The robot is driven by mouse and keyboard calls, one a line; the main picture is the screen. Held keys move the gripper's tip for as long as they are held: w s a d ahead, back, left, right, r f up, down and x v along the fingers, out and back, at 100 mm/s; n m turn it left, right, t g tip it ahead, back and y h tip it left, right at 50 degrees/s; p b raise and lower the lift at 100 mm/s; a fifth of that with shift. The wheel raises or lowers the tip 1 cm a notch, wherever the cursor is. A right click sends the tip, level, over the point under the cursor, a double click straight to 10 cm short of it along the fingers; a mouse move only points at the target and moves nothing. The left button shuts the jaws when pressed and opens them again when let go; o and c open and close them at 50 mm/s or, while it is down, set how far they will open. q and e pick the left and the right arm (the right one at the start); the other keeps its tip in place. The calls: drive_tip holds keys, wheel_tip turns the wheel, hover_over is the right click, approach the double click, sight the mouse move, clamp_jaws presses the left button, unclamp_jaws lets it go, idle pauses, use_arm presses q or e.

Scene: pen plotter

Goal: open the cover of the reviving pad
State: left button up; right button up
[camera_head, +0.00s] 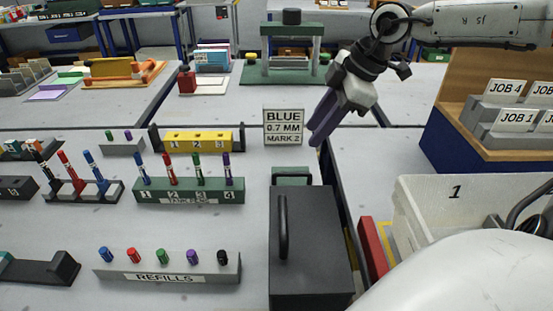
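A dark grey box-like cover (318,240) with a black upright-arched handle (283,228) along its left side lies at the bottom centre of the bench; I take it to be the reviving pad's cover. It looks closed, and what is under it is hidden. A green piece (291,177) shows at its far end. My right gripper (322,130) hangs in from the upper right, above and beyond the cover, apart from it. Its purple fingers point down and left; from this side I cannot tell their gap. My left gripper is not in view.
A marker rack (189,196) and a REFILLS block (170,265) stand left of the cover. A BLUE 0.7 MM MARK 2 sign (284,127) stands behind it. A white bin (420,210) and a red item (373,250) are on the right.

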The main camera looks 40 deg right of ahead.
wheel_tip(320, 180, down, 2)
drive_tip(key=b, duration=0.4)
approach(293, 173)
drive_tip(key=x, duration=0.6)
drive_tip(key=shift+d, duration=0.1)
drive_tip(key=shift+x, duration=0.75)
clamp_jaws()
